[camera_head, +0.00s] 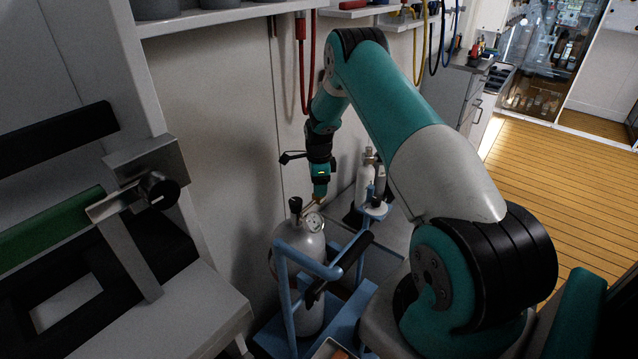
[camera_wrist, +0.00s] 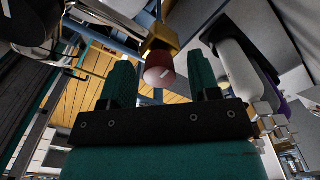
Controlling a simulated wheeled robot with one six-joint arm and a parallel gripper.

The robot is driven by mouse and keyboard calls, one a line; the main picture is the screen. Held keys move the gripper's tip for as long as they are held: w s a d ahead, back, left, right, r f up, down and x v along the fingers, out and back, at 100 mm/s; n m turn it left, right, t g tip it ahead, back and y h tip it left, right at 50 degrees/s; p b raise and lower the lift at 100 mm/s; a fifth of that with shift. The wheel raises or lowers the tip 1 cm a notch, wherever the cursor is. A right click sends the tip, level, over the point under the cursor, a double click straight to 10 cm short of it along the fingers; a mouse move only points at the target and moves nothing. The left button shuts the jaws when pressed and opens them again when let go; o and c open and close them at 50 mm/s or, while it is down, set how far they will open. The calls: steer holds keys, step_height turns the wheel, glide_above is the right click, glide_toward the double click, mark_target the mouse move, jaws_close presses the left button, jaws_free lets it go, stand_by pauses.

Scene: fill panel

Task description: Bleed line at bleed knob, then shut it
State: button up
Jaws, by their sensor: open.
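In the wrist view, a dull red knob (camera_wrist: 158,70), which looks like the bleed knob, sits on a brass-coloured fitting (camera_wrist: 162,38). My gripper (camera_wrist: 159,72) is open, with one teal finger on each side of the knob in the picture. A gap shows on both sides of the knob; I cannot tell how deep it sits between the fingers. In the head view, my gripper (camera_head: 320,189) points down just above the grey cylinder (camera_head: 308,245) with its round gauge (camera_head: 314,222) and black top knob (camera_head: 295,204). The red knob is not clearly visible there.
A blue cart frame (camera_head: 291,290) surrounds the cylinder. A smaller white bottle (camera_head: 365,180) stands behind, to the right. A red hose (camera_head: 304,75) hangs on the wall behind my arm. A grey bench with a green bar (camera_head: 50,228) stands at left. Wooden floor (camera_head: 548,185) is clear at right.

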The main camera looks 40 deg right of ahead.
steer(key=c, duration=0.9)
steer(key=n+b, duration=0.2)
steer(key=n, duration=0.1)
steer(key=shift+f+n, duration=0.1)
steer(key=shift+n, duration=0.3)
steer(key=n+b, duration=0.1)
steer(key=n, duration=0.4)
steer(key=n+b, duration=0.1)
steer(key=n, duration=0.4)
steer(key=shift+n+b, duration=0.35)
steer(key=shift+n, duration=1.55)
